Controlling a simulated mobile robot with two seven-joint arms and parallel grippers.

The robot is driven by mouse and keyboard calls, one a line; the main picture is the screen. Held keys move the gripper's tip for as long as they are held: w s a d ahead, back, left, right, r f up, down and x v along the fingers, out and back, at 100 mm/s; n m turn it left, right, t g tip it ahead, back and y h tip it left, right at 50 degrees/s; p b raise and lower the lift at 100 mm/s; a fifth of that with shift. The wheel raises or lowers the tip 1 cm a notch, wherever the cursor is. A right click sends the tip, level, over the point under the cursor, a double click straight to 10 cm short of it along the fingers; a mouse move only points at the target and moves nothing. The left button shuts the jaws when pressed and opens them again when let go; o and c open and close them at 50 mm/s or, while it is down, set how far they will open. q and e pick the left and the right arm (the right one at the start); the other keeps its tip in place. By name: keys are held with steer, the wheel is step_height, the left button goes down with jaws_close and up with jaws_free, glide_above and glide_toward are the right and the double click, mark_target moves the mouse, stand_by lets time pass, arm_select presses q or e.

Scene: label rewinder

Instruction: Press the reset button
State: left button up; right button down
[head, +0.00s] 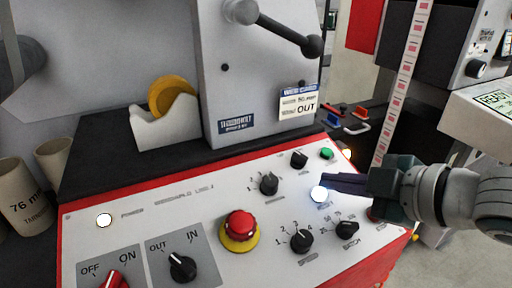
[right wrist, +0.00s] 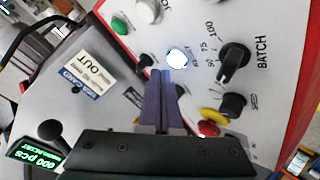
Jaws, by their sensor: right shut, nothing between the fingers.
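The reset button appears to be the lit, bluish-white round button (head: 319,193) on the right part of the sloping white control panel; its small label is hard to read. It also shows glowing in the right wrist view (right wrist: 177,59). My right gripper (head: 328,183) comes in from the right, with its dark fingers shut and empty. The tips are right beside the lit button in the head view. In the right wrist view the closed fingertips (right wrist: 164,74) end just short of the button's edge in the picture. I cannot tell whether they touch it. My left gripper is not in view.
Around it on the panel are black knobs (head: 302,240), a green button (head: 327,153) and a red mushroom button on a yellow base (head: 240,228). A white lamp (head: 104,220) is lit at left. A label-strip (head: 402,85) hangs behind my right arm.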

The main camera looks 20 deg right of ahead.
steer(key=shift+w+f, duration=0.1)
steer(key=shift+f, duration=0.35)
steer(key=shift+w+f+b, duration=0.1)
steer(key=shift+f+b, duration=0.3)
steer(key=shift+b, duration=0.15)
stand_by(0.5)
steer(key=shift+r, duration=0.1)
steer(key=shift+s+r+p, duration=0.2)
steer(key=shift+r+p, duration=0.55)
steer(key=shift+p, duration=0.3)
